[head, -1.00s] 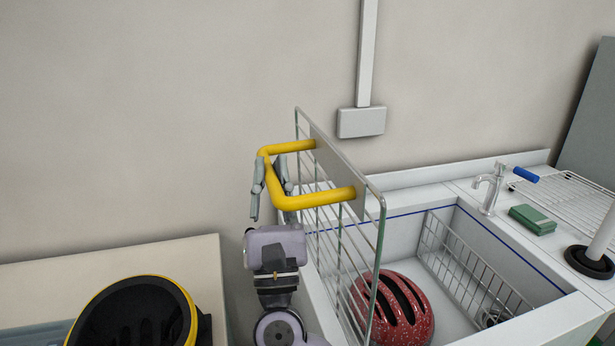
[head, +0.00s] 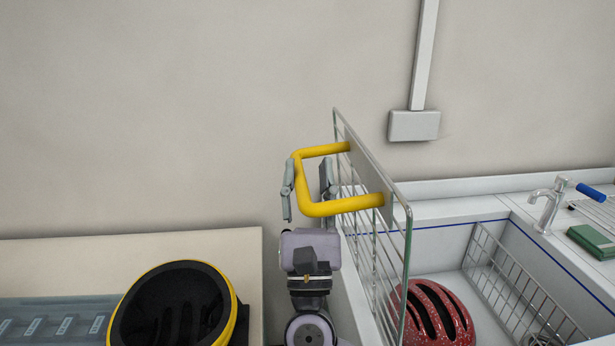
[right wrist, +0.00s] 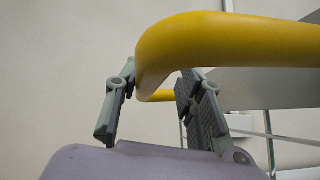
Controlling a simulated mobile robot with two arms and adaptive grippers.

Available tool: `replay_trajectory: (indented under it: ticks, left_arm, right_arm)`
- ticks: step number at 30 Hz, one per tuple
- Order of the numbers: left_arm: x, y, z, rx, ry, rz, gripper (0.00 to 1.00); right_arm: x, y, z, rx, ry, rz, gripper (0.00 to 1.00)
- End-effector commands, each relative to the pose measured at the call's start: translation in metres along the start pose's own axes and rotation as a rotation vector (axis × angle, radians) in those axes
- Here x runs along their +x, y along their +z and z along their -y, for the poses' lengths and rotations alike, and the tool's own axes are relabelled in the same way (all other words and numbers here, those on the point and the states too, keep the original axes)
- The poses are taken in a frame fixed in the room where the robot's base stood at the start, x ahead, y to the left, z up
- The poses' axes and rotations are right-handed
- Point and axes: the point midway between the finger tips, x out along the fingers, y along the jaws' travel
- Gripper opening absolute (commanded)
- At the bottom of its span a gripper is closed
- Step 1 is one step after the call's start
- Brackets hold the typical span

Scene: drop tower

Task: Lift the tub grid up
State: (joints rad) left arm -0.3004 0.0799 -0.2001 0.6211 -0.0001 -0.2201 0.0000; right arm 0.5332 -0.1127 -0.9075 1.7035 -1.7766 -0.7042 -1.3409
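The tub grid (head: 406,250) is a wire panel with a yellow handle (head: 345,206). It stands upright along the left side of the white sink tub (head: 450,240). My right gripper (head: 307,168) is at the handle's left, outer bar, with its fingers pointing up. In the right wrist view the fingers (right wrist: 158,95) are spread apart, one on each side of the yellow handle (right wrist: 225,42), with visible gaps. The gripper is open and not clamped on the handle. My left gripper is not in view.
A red helmet (head: 436,315) lies in the tub beside a wire basket panel (head: 510,280). A tap (head: 547,205) and green sponge (head: 592,241) are at the right. The wall behind carries a grey box (head: 414,125).

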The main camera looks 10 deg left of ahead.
Motion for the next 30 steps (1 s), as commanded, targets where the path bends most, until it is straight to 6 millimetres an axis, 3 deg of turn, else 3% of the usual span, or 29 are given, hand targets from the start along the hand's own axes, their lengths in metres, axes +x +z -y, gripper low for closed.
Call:
replay_trajectory:
  ticks: [11, 24, 30]
  left_arm:
    - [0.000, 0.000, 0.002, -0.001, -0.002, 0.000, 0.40]
    - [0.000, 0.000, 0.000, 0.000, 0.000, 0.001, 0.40]
    - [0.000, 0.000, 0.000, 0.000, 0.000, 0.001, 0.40]
  right_arm:
    - [-0.006, 0.001, 0.001, -0.002, -0.002, 0.001, 0.36]
    - [-0.091, -0.001, 0.000, -0.003, 0.000, -0.003, 0.36]
    - [-0.115, -0.001, 0.000, -0.002, 0.000, -0.001, 0.36]
